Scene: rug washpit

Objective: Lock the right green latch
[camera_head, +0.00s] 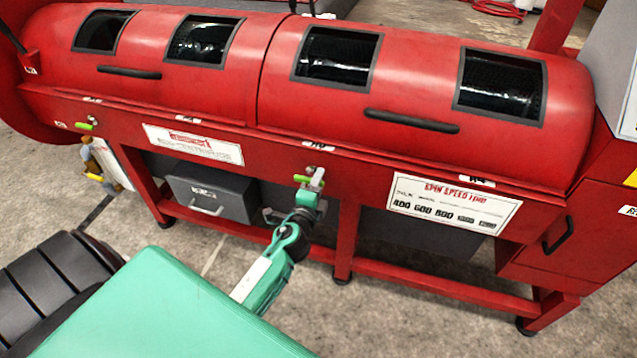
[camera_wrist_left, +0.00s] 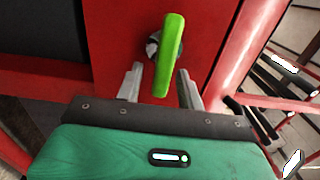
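The right green latch (camera_head: 301,179) is a short bright green handle on the red machine's lower front rail, near its middle. In the left wrist view the latch (camera_wrist_left: 172,50) stands nearly upright in the picture on a round metal pivot. My left gripper (camera_head: 317,180) is at this latch. Its fingers (camera_wrist_left: 160,88) are open, one on each side of the latch's lower end in the wrist view, with visible gaps. A left green latch (camera_head: 84,126) shows at the machine's far left end. My right gripper is not in view.
The red machine (camera_head: 420,160) has a windowed lid with black handles (camera_head: 411,121). A grey box (camera_head: 211,193) stands beneath it, left of a red leg (camera_head: 347,237). A white and yellow item (camera_head: 108,165) is at the left. Open floor (camera_head: 405,315) lies in front.

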